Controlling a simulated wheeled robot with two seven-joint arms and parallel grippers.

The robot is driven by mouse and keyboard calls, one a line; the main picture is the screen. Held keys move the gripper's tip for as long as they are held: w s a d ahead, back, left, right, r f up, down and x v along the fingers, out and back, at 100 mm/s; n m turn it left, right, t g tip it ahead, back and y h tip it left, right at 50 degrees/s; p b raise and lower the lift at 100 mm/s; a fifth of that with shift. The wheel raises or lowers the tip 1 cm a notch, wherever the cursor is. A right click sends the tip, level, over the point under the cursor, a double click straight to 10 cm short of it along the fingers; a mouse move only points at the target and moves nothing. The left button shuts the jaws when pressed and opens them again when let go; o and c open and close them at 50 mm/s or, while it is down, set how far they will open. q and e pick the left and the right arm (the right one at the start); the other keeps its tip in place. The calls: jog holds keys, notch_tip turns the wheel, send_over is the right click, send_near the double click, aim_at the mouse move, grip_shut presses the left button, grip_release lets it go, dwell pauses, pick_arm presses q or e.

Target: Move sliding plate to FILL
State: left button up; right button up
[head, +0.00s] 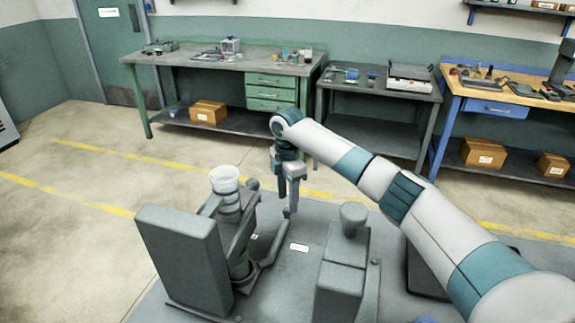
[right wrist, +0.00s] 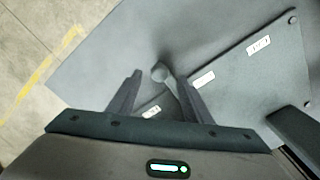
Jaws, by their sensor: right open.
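The ring grinder (head: 185,262) is a grey machine with a blocky housing and a white cup (head: 224,179) on its dark column. A grey bent lever (head: 272,250), seemingly the sliding plate's handle, reaches out from the column's foot toward my right gripper (head: 291,200). My right gripper points down and is open. In the right wrist view, the round lever knob (right wrist: 160,72) shows between the open fingers (right wrist: 160,80); contact cannot be told. Small white labels (right wrist: 203,77) lie on the grey base, with text too small to read. My left gripper is out of view.
A grey block with a rounded knob (head: 345,262) stands on the base plate, right of the lever. Behind are a green workbench (head: 165,58), a dark table (head: 390,92) and a blue-framed bench (head: 520,102). Open floor with yellow lines lies between.

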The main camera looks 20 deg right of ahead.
pick_arm(q)
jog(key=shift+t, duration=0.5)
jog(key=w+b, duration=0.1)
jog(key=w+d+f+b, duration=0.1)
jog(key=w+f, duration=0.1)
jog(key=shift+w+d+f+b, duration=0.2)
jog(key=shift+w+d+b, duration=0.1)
jog(key=shift+b, duration=0.1)
pick_arm(e)
notch_tip(320, 180, up, 13)
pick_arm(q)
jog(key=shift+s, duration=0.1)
